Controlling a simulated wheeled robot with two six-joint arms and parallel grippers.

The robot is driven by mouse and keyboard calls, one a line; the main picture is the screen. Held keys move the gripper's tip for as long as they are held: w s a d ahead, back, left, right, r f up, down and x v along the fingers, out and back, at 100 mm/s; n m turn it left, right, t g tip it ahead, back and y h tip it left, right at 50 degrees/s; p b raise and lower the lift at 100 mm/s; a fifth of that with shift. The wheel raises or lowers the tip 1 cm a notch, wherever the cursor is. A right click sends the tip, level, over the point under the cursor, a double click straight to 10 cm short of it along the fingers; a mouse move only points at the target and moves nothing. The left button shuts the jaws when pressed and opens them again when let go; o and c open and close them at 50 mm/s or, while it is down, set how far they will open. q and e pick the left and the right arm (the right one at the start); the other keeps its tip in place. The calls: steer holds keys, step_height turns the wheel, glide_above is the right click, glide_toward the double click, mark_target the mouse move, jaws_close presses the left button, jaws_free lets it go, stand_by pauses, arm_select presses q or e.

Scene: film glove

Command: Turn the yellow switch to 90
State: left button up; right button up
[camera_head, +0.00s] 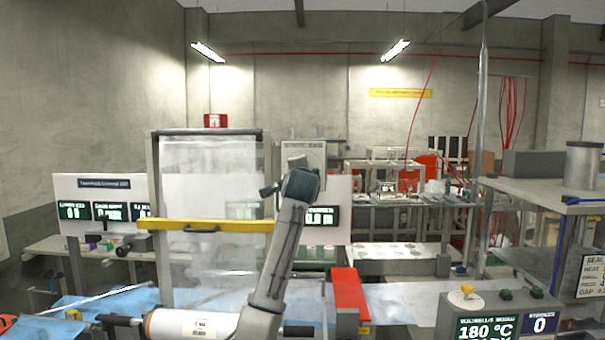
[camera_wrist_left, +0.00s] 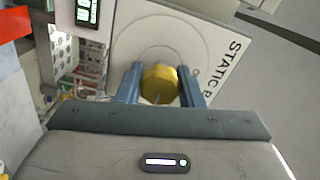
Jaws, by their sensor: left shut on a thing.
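A yellow round switch with a ribbed edge (camera_wrist_left: 160,83) is in the middle of the left wrist view. It sits on a pale panel (camera_wrist_left: 207,52) with a grey dial disc and lettering that starts "STATIC B". The blue fingers of my left gripper (camera_wrist_left: 160,88) are shut on the switch, one on each side. In the head view my left arm reaches up at centre, in front of a pale panel (camera_head: 303,152), and hides the switch. The switch's angle cannot be read. My right gripper is in neither view.
A control box (camera_head: 495,312) reading 180 °C stands at the right, with small knobs on top. A framed clear film with a yellow bar (camera_head: 205,225) stands left of my arm. A red block (camera_head: 348,290) is right of my forearm. Shelving (camera_head: 560,200) is at far right.

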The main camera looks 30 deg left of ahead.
arm_select(q)
steer(key=o, duration=1)
steer(key=shift+c, duration=0.2)
steer(key=shift+s+d+f+b, duration=0.15)
steer(key=shift+s+d+b, duration=0.1)
steer(key=shift+s+b, duration=0.15)
steer(key=b+v, duration=0.5)
steer(key=v, duration=0.5)
steer(key=shift+w, duration=0.1)
